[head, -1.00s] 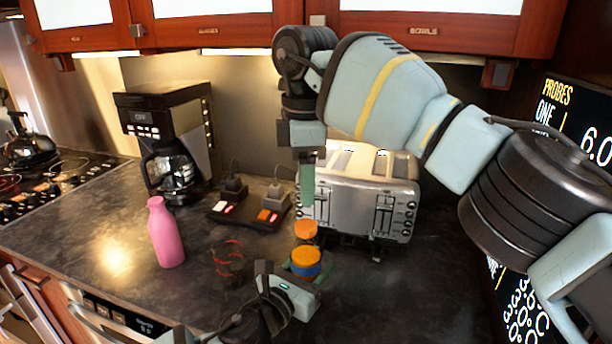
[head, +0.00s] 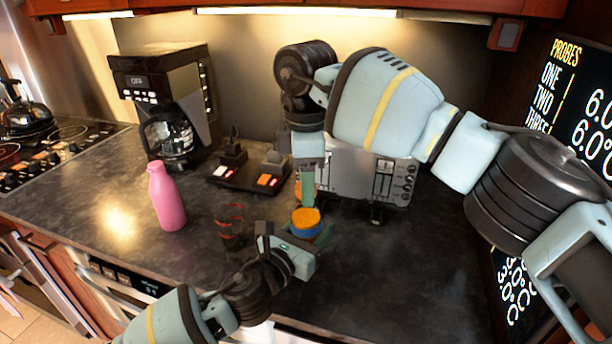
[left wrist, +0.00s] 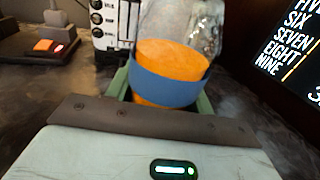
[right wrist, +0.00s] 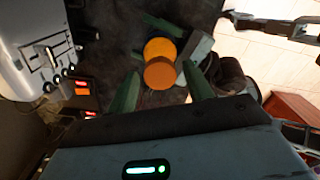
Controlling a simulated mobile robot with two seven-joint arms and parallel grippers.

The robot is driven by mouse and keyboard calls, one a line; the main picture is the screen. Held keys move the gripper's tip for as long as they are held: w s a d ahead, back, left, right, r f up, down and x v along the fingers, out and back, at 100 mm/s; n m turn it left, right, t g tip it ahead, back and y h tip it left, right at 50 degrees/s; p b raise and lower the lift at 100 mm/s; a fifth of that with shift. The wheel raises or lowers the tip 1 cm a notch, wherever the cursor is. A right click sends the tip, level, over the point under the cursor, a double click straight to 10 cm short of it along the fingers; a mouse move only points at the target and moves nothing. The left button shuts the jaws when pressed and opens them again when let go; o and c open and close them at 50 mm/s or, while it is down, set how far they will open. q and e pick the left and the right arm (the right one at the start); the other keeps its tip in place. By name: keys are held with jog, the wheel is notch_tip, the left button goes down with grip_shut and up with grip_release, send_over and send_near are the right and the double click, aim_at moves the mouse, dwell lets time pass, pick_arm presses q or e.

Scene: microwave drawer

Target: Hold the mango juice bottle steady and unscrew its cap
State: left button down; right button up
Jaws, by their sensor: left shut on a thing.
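The mango juice bottle (head: 306,222) stands upright on the dark counter. Its orange juice and blue band show in the left wrist view (left wrist: 170,90), with clear glass above. My left gripper (head: 312,236) is shut around its lower body from the front. The orange cap (right wrist: 160,73) is at the bottle's top, above the juice. In the head view the cap (head: 298,192) is partly hidden by a green finger of my right gripper (head: 307,188). In the right wrist view the right gripper is open, its fingers on either side of the cap with gaps.
A toaster (head: 362,178) stands close behind the bottle. A pink bottle (head: 166,198) and a clear cup with red marks (head: 231,226) stand to the left. A coffee maker (head: 165,95) and a switch board (head: 248,178) are farther back. The counter to the right is clear.

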jog(key=c, duration=1)
jog(key=n, duration=1.5)
jog(key=shift+r, duration=0.1)
jog(key=n, duration=0.4)
jog(key=shift+n, duration=0.4)
jog(key=n, duration=0.7)
jog(key=shift+n, duration=0.3)
jog(key=n, duration=0.3)
jog(key=shift+a, duration=0.1)
jog(key=n, duration=0.4)
jog(key=shift+n, duration=0.3)
jog(key=n, duration=1.2)
jog(key=shift+s, duration=0.1)
jog(key=n, duration=0.7)
